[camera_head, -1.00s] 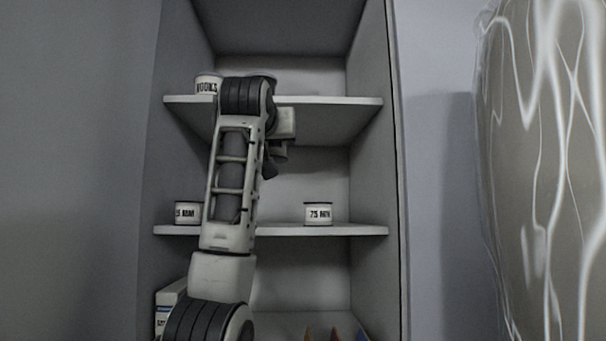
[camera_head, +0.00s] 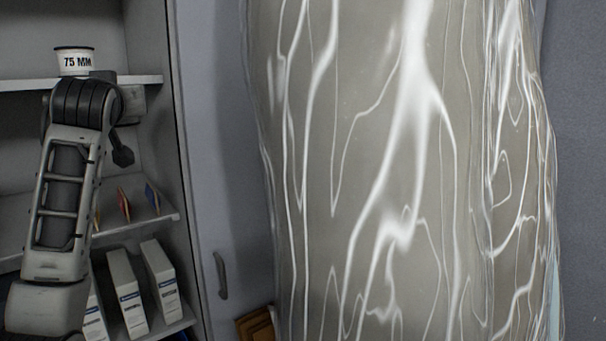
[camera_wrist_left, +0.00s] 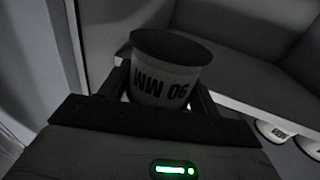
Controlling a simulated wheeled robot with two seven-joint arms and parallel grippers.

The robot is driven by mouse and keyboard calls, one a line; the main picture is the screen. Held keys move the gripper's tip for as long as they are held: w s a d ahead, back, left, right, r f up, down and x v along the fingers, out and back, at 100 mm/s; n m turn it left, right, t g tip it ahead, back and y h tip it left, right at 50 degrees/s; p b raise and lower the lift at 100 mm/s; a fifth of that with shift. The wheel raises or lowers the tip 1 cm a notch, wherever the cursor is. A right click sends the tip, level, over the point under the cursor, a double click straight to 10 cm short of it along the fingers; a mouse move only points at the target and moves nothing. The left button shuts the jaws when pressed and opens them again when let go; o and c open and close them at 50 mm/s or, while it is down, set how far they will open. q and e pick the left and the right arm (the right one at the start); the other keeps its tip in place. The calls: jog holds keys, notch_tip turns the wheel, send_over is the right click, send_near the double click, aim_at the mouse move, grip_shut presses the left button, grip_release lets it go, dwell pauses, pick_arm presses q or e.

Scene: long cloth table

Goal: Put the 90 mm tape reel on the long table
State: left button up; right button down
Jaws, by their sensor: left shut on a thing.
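The 90 mm tape reel (camera_wrist_left: 168,72) is a pale round can with a dark top. Its "90 MM" label reads upside down in the left wrist view. My left gripper (camera_wrist_left: 162,98) is shut on it, with a finger on each side. In the head view my left arm stands in front of the shelves at the left. The reel cannot be made out there, and most of the left gripper is hidden behind the arm. My right gripper is in neither current view. I cannot see the long table.
A 75 mm can (camera_head: 74,62) stands on the upper visible shelf (camera_head: 135,80). Small coloured items (camera_head: 124,202) and white boxes (camera_head: 127,295) stand on lower shelves. A large grey surface with white veins (camera_head: 390,170) fills the middle and right. A brown object (camera_head: 256,326) is at the bottom.

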pick_arm(q)
jog(key=s+d+f+m+h, duration=0.15)
jog(key=d+f, duration=0.25)
jog(key=f, duration=0.5)
jog(key=s+d+f+m+t+h, duration=0.1)
jog(key=s+d+f+h, duration=0.15)
jog(key=f, duration=0.55)
jog(key=s+d+f+m+h, duration=0.15)
jog(key=d+f, duration=0.25)
jog(key=f, duration=0.5)
jog(key=s+d+f+h, duration=0.1)
jog(key=s+d+f, duration=0.1)
jog(key=s+f, duration=0.3)
jog(key=s+d+f+h, duration=0.1)
jog(key=s+f, duration=0.5)
jog(key=s, duration=0.8)
jog(key=shift+d+m, duration=0.4)
jog(key=shift+d, duration=0.45)
jog(key=shift+f, duration=0.2)
jog(key=shift+r+y, duration=0.1)
jog(key=shift+y, duration=0.15)
